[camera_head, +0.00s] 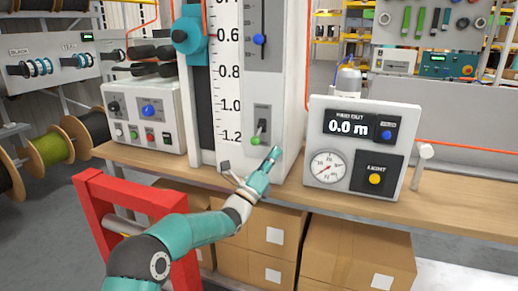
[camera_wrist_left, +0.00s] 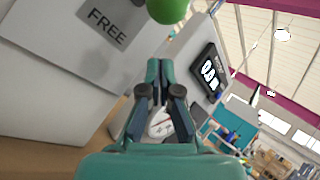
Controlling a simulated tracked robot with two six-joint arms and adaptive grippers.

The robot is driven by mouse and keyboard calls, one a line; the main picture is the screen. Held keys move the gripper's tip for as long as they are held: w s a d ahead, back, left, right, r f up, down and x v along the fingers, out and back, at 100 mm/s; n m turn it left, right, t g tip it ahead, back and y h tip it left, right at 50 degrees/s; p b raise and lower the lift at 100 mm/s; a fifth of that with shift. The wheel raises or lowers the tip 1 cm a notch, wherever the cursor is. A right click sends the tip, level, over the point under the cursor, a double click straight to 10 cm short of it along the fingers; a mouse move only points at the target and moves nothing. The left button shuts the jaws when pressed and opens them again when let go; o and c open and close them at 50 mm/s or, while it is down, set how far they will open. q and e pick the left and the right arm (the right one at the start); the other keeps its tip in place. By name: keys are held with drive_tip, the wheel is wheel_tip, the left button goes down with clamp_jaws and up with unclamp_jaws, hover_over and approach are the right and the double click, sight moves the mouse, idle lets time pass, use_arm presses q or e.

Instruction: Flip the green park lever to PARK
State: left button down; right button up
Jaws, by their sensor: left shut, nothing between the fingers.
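The green park lever (camera_head: 255,141) sits on a small grey plate low on the tall white column with the scale. Its green knob points down, and it also shows at the top edge of the left wrist view (camera_wrist_left: 168,9). The plate (camera_wrist_left: 113,22) reads FREE in that view. My left gripper (camera_head: 275,151) is shut and empty, just right of and slightly below the knob in the head view. In the left wrist view its closed fingertips (camera_wrist_left: 160,66) lie below the knob, with a visible gap. My right gripper is not in view.
A white panel (camera_head: 316,128) with a "0.0 m" display, dial and yellow light button stands to the right. A control box (camera_head: 160,113) stands left on the wooden bench (camera_head: 460,200). Cardboard boxes (camera_head: 345,262) sit below. A red frame (camera_head: 97,205) and cable reels (camera_head: 48,150) are left.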

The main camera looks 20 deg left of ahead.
sight(258, 135)
use_arm(q)
drive_tip(key=a, duration=0.1)
drive_tip(key=s+a+r, duration=0.1)
drive_tip(key=a, duration=0.1)
drive_tip(key=shift+s+a+r, duration=0.2)
drive_tip(key=shift+s+r, duration=0.05)
drive_tip(key=shift+r, duration=0.05)
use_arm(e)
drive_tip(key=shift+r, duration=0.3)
